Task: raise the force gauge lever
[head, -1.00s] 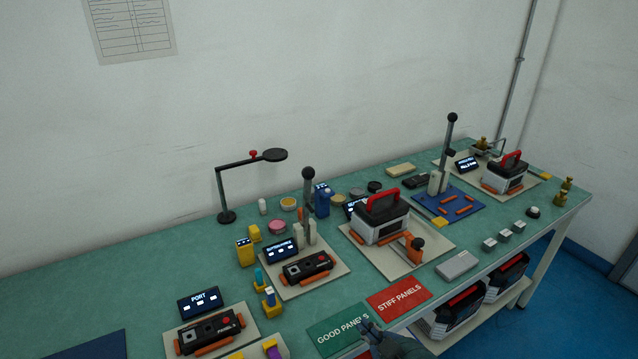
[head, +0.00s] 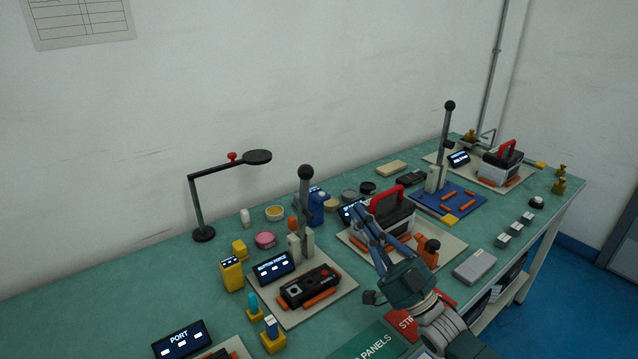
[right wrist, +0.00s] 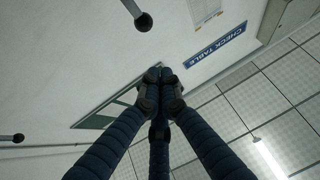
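A grey lever with a black ball knob (head: 305,172) stands about upright in a pale bracket (head: 294,248), behind the small "BUTTON FORCE" display (head: 273,268). A black device with a red button (head: 310,287) lies on the pale board in front of it. A second, taller lever (head: 444,140) stands upright on a blue mat farther right. My right gripper (head: 359,214) is right of the nearer lever, apart from it, over the red-handled case. In the right wrist view its fingertips (right wrist: 158,78) meet with nothing visible between them. My left gripper is not in view.
A red-handled case (head: 385,220) stands on a board behind my right gripper. The green bench (head: 90,315) is clear at left.

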